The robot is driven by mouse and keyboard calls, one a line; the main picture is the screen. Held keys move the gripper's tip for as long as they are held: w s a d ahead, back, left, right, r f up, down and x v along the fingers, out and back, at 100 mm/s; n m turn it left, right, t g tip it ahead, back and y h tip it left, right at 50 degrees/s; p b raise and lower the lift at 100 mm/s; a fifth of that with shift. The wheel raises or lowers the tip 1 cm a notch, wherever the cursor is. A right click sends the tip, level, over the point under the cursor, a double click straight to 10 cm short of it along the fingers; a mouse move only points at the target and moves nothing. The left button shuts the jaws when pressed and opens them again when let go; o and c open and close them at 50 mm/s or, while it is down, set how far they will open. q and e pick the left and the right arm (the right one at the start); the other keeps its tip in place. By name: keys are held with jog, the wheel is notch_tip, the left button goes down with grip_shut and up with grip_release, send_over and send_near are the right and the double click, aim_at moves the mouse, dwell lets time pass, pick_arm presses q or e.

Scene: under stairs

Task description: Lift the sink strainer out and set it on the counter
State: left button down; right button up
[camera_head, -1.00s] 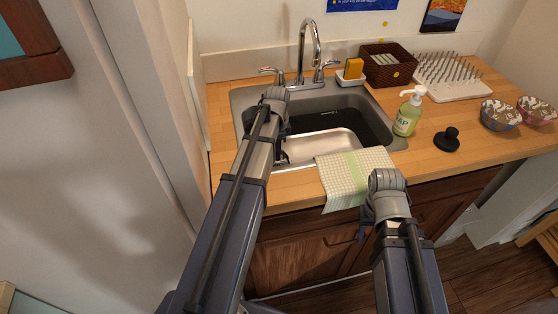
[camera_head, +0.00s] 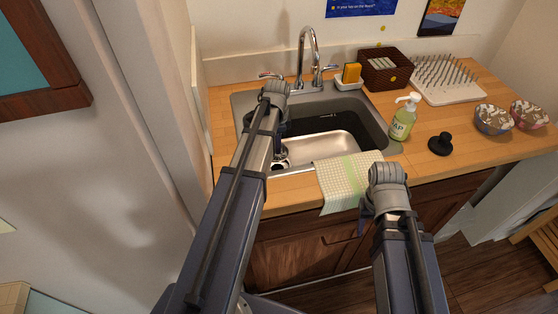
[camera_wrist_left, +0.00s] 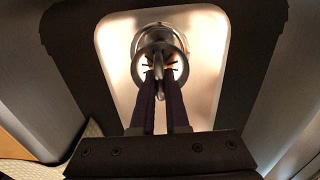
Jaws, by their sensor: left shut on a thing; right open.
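The sink strainer (camera_wrist_left: 150,66) is a round metal piece with dark slots, between my left fingertips in the left wrist view. My left gripper (camera_wrist_left: 160,76) is shut on it, pointing down into the sink. A grey drain ring (camera_wrist_left: 163,18) shows behind the strainer, whose gap above it I cannot judge. In the head view my left gripper (camera_head: 281,148) is low in the left part of the steel sink (camera_head: 330,147), and the strainer is hard to make out. My right gripper (camera_head: 364,217) is in front of the cabinet, its fingers mostly hidden. The wooden counter (camera_head: 425,118) surrounds the sink.
A checked cloth (camera_head: 345,180) hangs over the front edge. Right of the sink are a soap bottle (camera_head: 402,117), a black stopper (camera_head: 440,143) and two bowls (camera_head: 492,120). The faucet (camera_head: 308,55), sponge (camera_head: 351,73), basket (camera_head: 384,70) and drying rack (camera_head: 445,82) stand behind. Counter between soap and rack is clear.

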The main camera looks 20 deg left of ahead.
pick_arm(q)
jog(key=shift+r+p, duration=4.95)
jog(key=shift+r, duration=0.4)
jog(key=shift+r, duration=0.1)
